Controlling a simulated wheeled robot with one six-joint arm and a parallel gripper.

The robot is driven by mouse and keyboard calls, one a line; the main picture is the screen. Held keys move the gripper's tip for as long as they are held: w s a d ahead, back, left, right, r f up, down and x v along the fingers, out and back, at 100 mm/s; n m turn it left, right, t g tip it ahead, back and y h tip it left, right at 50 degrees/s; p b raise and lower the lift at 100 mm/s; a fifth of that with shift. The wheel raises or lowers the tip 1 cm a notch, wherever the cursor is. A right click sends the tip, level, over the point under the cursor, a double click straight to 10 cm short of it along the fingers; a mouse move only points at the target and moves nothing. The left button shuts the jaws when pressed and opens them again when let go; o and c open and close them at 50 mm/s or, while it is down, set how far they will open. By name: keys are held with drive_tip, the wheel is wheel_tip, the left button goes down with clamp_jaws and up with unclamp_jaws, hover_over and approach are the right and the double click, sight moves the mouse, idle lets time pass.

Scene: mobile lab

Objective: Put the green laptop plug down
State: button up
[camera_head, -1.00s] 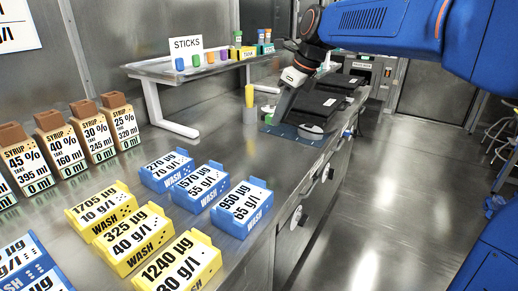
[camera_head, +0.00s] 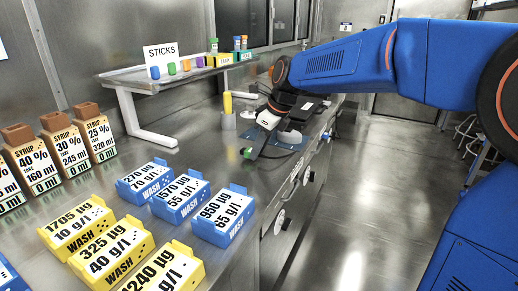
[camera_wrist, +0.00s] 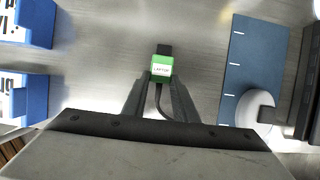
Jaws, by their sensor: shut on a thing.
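The green laptop plug (camera_wrist: 161,70) has a white "LAPTOP" label and a dark tip, with a dark cable running back from it. It sits between the fingertips of my gripper (camera_wrist: 160,86) in the wrist view, and the fingers are shut on it. In the head view my gripper (camera_head: 252,152) is low over the bare metal bench (camera_head: 190,150), left of the blue mat. The plug (camera_head: 246,153) is a tiny green spot at its tip there. I cannot tell whether the plug touches the bench.
Blue wash boxes (camera_head: 181,195) and yellow wash boxes (camera_head: 112,248) stand nearer on the bench. A yellow-topped grey cylinder (camera_head: 228,112) stands behind my gripper. The blue mat (camera_wrist: 252,70) lies to the right, with a white round object (camera_wrist: 255,107). Bare bench lies between boxes and mat.

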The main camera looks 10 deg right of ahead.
drive_tip(key=shift+f, duration=0.6)
drive_tip(key=o, duration=1.1)
drive_tip(key=shift+c, duration=0.2)
drive_tip(key=shift+r, duration=0.5)
drive_tip(key=v, duration=1.2)
drive_tip(key=s+d+f+n+h, duration=0.1)
drive_tip(key=s+d+f+n, duration=0.4)
drive_tip(key=s+n, duration=0.3)
drive_tip(key=s+d+f+n+t+h, duration=0.1)
drive_tip(key=s+d+f+n, duration=0.5)
drive_tip(key=s, duration=0.6)
drive_tip(key=s+d+f+n+t+h, duration=0.1)
drive_tip(key=s+d+f+n, duration=0.5)
drive_tip(key=s+f+n, duration=0.3)
drive_tip(key=shift+s+d+n+h, duration=0.15)
drive_tip(key=shift+s+n+h, duration=0.25)
drive_tip(key=shift+n, duration=0.5)
